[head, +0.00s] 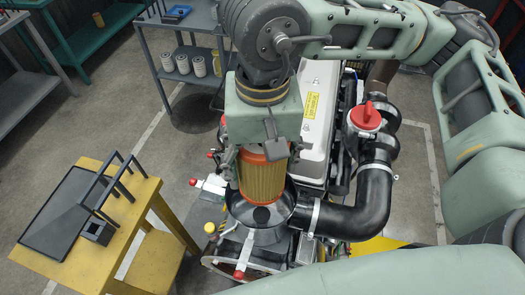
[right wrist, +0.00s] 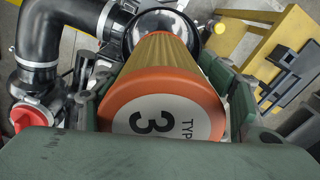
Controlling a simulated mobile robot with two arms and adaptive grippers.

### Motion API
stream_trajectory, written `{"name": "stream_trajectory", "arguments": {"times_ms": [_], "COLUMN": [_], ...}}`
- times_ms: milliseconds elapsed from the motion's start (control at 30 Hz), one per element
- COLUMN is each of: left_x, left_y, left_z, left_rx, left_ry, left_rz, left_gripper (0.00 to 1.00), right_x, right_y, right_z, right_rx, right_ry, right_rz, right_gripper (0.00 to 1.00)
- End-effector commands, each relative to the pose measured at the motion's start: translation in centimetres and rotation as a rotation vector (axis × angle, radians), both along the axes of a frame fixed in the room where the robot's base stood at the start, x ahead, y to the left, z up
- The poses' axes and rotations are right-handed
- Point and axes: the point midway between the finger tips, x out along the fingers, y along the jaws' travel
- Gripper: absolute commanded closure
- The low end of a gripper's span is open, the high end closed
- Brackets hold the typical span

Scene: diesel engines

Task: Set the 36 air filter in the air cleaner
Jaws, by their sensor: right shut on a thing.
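The air filter (head: 262,180) is a yellow pleated cylinder with orange end caps. In the right wrist view its near cap (right wrist: 165,105) shows "TYPE" and a "3"; the rest of the marking is hidden. My right gripper (head: 262,158) is shut around its upper end and holds it about upright. The air cleaner (head: 258,234) is a round, dark metal housing with an open top. The filter's lower end is at its mouth; I cannot tell how far inside it is. The housing also shows behind the filter in the right wrist view (right wrist: 150,22). My left gripper is not in view.
A black elbow pipe (head: 362,205) runs from the housing to a part with a red cap (head: 366,116). A yellow table (head: 150,205) with a black tray and rack stands left. A grey cart (head: 165,50) behind holds several pale cylinders. Floor between them is clear.

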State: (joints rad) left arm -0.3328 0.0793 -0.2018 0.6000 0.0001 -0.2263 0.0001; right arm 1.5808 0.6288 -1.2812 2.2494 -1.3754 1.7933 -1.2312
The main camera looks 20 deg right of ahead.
Motion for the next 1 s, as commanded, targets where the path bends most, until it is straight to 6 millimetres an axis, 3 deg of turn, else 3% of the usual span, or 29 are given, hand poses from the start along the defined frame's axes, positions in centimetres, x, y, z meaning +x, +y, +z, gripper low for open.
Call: {"name": "stream_trajectory", "arguments": {"times_ms": [200, 300, 400, 700, 1000], "left_x": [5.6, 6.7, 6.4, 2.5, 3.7], "left_y": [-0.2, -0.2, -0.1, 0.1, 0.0], "left_z": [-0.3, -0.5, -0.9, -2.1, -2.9], "left_rx": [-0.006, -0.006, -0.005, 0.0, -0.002], "left_ry": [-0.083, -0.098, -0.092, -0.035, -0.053], "left_rz": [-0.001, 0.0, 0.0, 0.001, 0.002], "left_gripper": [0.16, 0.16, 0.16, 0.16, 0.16], "right_x": [0.0, 0.0, 0.0, 0.0, 0.0], "right_y": [0.0, 0.0, 0.0, 0.0, 0.0], "right_z": [-1.7, -2.4, -3.1, -5.2, -7.3], "right_rx": [0.0, 0.0, 0.001, 0.001, 0.001], "right_ry": [0.001, 0.0, 0.001, 0.0, 0.001], "right_rz": [0.0, 0.0, -0.001, -0.001, -0.002], "right_gripper": [0.68, 0.68, 0.68, 0.68, 0.68]}}
